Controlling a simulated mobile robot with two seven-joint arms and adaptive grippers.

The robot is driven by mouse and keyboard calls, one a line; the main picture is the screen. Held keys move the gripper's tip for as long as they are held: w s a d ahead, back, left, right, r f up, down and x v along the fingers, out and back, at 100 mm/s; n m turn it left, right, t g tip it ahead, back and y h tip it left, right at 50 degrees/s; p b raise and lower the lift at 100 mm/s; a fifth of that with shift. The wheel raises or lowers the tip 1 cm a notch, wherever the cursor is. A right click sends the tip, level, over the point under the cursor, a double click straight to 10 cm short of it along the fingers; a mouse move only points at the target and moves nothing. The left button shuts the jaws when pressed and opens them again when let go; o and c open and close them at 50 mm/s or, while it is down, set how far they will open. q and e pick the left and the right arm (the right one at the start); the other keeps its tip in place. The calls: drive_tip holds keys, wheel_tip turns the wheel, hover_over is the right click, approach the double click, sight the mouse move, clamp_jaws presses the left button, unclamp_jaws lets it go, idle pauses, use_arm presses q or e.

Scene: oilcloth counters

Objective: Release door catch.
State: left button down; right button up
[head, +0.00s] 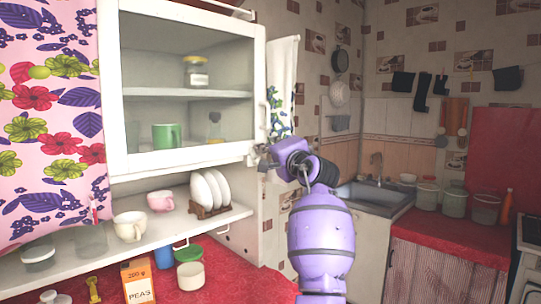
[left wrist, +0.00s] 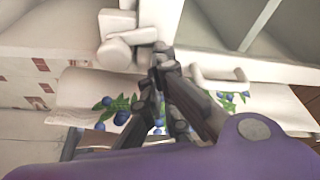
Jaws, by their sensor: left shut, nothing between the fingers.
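A white wall cabinet has a glazed door (head: 188,164) that looks shut in its frame. A white handle (head: 262,115) stands on the door's right side. My left gripper (head: 264,158) is at the door's lower right corner, its fingers shut and empty. In the left wrist view, the left gripper's fingertips (left wrist: 160,56) are beside a white block with a rounded knob (left wrist: 116,52), which looks like the door catch. Whether they touch it I cannot tell. In the head view the gripper hides most of that spot. My right gripper is not in view.
Below the door, an open shelf (head: 190,226) holds cups and a plate rack (head: 208,211). A red-covered counter holds a peas box (head: 138,283), a green-lidded jar (head: 190,275) and other items. A patterned towel (head: 282,75) hangs right of the cabinet. A sink (head: 372,192) lies farther back.

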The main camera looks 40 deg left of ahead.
use_arm(q)
drive_tip(key=n+b, duration=0.1)
drive_tip(key=n, duration=0.1)
drive_tip(key=s+n+y+b, duration=0.1)
drive_tip(key=n, duration=0.1)
drive_tip(key=shift+s+a+g+b, duration=0.15)
drive_tip(key=shift+g+b, duration=0.15)
drive_tip(key=shift+b, duration=0.05)
drive_tip(key=n+g+b, duration=0.1)
drive_tip(key=n+b, duration=0.1)
drive_tip(key=s+n+y+b, duration=0.1)
drive_tip(key=n+b, duration=0.1)
drive_tip(key=n, duration=0.1)
drive_tip(key=s+n+g+y+b, duration=0.1)
drive_tip(key=n+b, duration=0.1)
drive_tip(key=b, duration=0.1)
drive_tip(key=shift+s+f+n+g, duration=0.2)
drive_tip(key=shift+n+g, duration=0.1)
drive_tip(key=shift+n, duration=0.1)
drive_tip(key=n+b, duration=0.1)
drive_tip(key=s+n+g, duration=0.1)
drive_tip(key=n, duration=0.1)
drive_tip(key=shift+a+y+b, duration=0.1)
drive_tip(key=shift+y+b, duration=0.3)
drive_tip(key=shift+r, duration=0.2)
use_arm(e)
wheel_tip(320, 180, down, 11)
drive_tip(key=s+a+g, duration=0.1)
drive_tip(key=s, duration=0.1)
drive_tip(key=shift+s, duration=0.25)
